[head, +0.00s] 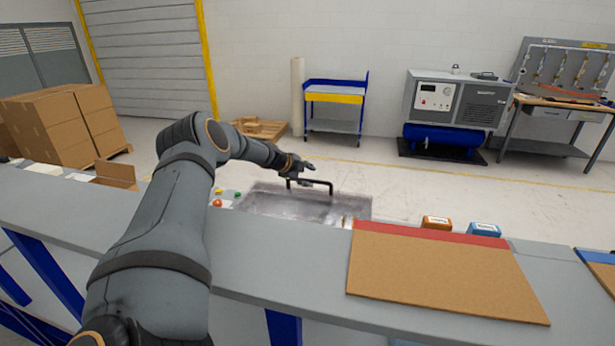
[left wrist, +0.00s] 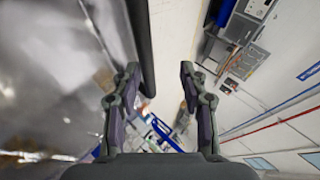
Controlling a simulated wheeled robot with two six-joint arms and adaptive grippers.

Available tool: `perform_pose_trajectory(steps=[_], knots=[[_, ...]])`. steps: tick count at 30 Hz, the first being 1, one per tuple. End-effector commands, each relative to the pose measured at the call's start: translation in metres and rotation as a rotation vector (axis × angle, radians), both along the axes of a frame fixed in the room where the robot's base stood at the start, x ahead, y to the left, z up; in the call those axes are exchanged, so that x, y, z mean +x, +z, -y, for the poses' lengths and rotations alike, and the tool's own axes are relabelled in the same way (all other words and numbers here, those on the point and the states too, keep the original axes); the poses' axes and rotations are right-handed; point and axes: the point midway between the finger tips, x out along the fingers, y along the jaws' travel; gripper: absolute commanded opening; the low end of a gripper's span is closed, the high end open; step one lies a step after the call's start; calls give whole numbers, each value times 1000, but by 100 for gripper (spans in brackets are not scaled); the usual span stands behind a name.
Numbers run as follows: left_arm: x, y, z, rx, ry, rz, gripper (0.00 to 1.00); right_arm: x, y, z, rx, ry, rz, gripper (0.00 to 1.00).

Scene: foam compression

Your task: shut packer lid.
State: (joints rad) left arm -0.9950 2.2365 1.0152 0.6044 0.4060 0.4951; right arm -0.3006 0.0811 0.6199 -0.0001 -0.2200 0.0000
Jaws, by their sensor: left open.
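The packer lid (head: 260,200) is a grey, scuffed metal panel set in the counter, and it looks about flat. A black bar handle (head: 325,184) stands up from it. My left gripper (head: 309,170) is open at the handle, over the lid's far side. In the left wrist view, the fingers (left wrist: 158,80) are apart, and the dark handle bar (left wrist: 140,40) runs down close to the left finger. I cannot tell whether the finger touches it. The lid (left wrist: 50,70) fills the left of that view, blurred. My right gripper is not in view.
Coloured buttons (head: 217,203) sit left of the lid. A brown board with a red strip (head: 440,270) lies on the counter (head: 255,265) to the right. An orange box (head: 436,223) and a blue box (head: 484,230) stand behind it. The floor beyond is mostly clear.

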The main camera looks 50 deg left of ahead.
Motion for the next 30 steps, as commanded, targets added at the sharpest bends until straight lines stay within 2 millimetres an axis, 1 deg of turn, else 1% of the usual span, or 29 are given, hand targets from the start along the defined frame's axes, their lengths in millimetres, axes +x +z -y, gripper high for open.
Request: perform_pose_trajectory(steps=[1,8,11,14,21,23,24,27,30], knots=[[1,3,-1,3,2,5,37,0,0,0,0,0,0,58],[2,5,-1,4,3,8,37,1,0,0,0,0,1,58],[3,13,-1,4,2,10,37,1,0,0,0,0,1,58],[2,30,-1,4,3,13,37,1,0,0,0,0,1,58],[2,80,-3,7,6,17,37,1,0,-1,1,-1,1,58],[1,90,-3,8,6,17,38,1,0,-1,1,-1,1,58],[2,96,-4,9,7,18,40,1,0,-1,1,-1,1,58],[1,105,-4,8,8,16,48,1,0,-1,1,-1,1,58],[1,108,-3,8,8,15,53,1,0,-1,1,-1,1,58]])
